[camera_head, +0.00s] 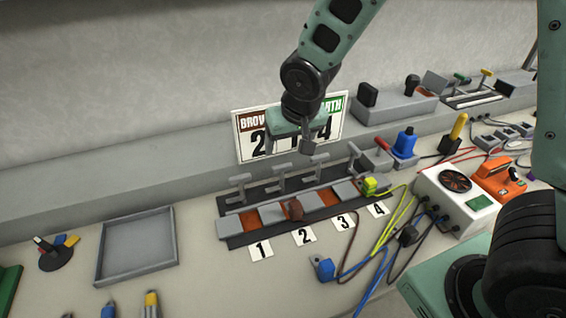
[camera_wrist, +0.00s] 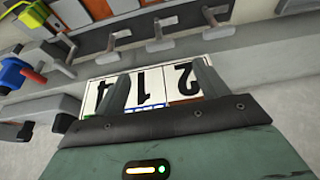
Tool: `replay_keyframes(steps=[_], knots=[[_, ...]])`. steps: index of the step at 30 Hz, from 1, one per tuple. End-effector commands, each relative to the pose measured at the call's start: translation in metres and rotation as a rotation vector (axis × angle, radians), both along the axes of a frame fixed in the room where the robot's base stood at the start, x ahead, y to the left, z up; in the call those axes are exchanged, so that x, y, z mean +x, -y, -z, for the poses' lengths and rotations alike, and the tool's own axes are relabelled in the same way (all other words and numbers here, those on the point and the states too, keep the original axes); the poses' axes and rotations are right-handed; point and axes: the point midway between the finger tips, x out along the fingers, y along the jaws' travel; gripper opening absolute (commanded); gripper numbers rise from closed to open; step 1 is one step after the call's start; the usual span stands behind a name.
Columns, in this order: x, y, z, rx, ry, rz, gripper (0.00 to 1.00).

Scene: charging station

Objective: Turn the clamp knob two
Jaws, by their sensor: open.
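A row of grey T-shaped clamp knobs stands along the back of a dark clamp block (camera_head: 230,241), behind number cards 1 to 4. Knob two (camera_head: 281,172), second from the left, is upright behind card 2 (camera_head: 304,236). In the wrist view, where the scene is upside down, knob two appears to be the second from the right (camera_wrist: 158,40). My gripper (camera_head: 289,149) is open and empty, above and behind the knobs, in front of the sign. Its two fingers (camera_wrist: 160,82) stand apart in the wrist view and touch no knob.
The number sign (camera_head: 242,135) leans on the back ledge behind my gripper. Cables and a white fan box (camera_head: 456,205) crowd the right. An empty grey tray (camera_head: 137,270) lies left.

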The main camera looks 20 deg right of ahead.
Motion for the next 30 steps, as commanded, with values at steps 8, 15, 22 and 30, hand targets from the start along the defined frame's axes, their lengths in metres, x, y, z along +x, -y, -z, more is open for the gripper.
replay_keyframes(steps=[8, 15, 22, 30], knots=[[0.019, 0.000, 0.049, -0.003, -0.004, -0.001, 0.73], [0.033, 0.000, 0.080, -0.002, -0.002, -0.001, 0.73], [0.038, 0.000, 0.093, 0.001, 0.000, -0.001, 0.73], [0.039, 0.000, 0.093, 0.001, 0.001, -0.001, 0.73]])
